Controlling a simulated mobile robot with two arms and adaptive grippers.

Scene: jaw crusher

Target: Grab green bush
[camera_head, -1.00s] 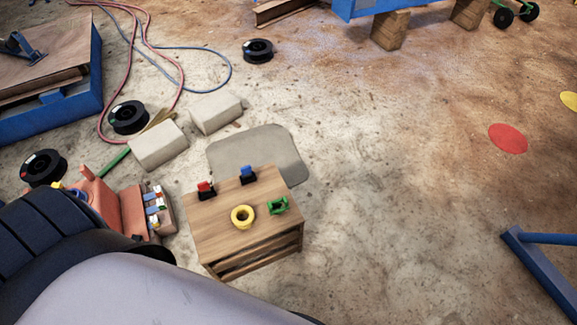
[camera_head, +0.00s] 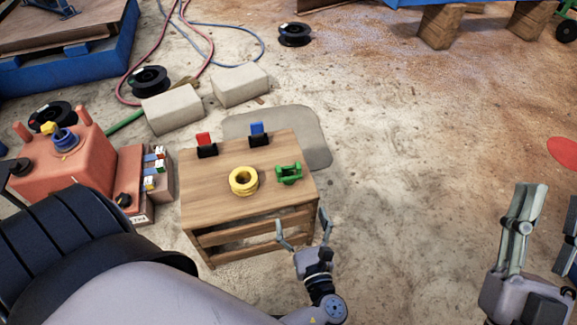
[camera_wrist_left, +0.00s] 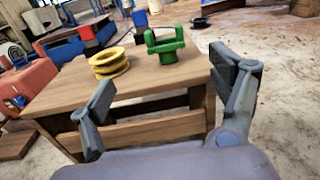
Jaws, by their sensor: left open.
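The green bush (camera_head: 289,173) sits on the right part of the small wooden table's top (camera_head: 215,180). In the left wrist view the green bush (camera_wrist_left: 166,46) stands near the table edge, with upright prongs. My left gripper (camera_head: 303,230) is open and empty, in front of the table's near right side and apart from the bush. In the left wrist view its fingers (camera_wrist_left: 167,92) are spread wide, with the bush beyond them. My right gripper (camera_head: 543,225) is at the right edge, its fingers apart and empty, partly cut off by the frame.
A yellow ring (camera_head: 243,181) sits just left of the bush. A red-and-black piece (camera_head: 206,145) and a blue-and-black piece (camera_head: 258,134) stand at the table's back. An orange machine (camera_head: 75,165) is to the left. The floor right of the table is clear.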

